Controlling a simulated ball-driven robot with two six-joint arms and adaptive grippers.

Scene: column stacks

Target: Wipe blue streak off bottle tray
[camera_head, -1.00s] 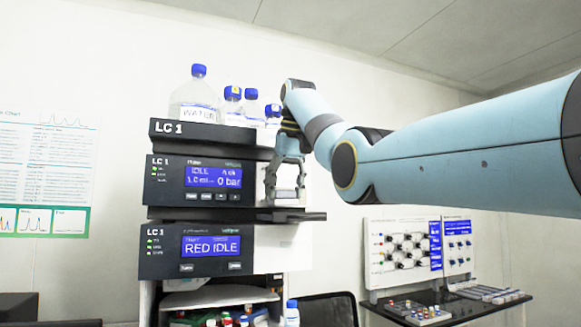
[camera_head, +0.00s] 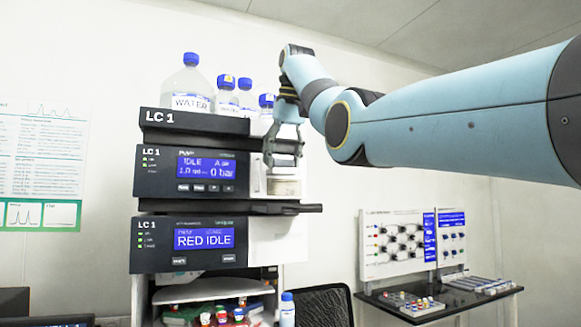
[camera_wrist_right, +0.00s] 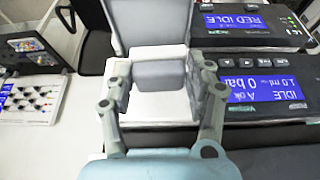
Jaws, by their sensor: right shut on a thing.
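The bottle tray (camera_head: 215,122) is the dark LC 1 top unit of the instrument stack. A large WATER bottle (camera_head: 190,84) and several smaller blue-capped bottles stand on it. I cannot see a blue streak on its visible front. My right gripper (camera_head: 283,163) points down beside the stack's right side, below the tray's level. In the right wrist view, its fingers (camera_wrist_right: 161,85) are closed on a small grey block (camera_wrist_right: 160,74), which may be a wiping pad. A pale round object (camera_head: 284,187) sits on the ledge just under the gripper. My left gripper is not in view.
A dark ledge (camera_head: 245,208) juts from the stack between the pump unit (camera_head: 163,160) and the RED IDLE unit (camera_head: 205,237). A shelf with small bottles is below. A side table (camera_head: 440,300) with vials and a panel stands at right.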

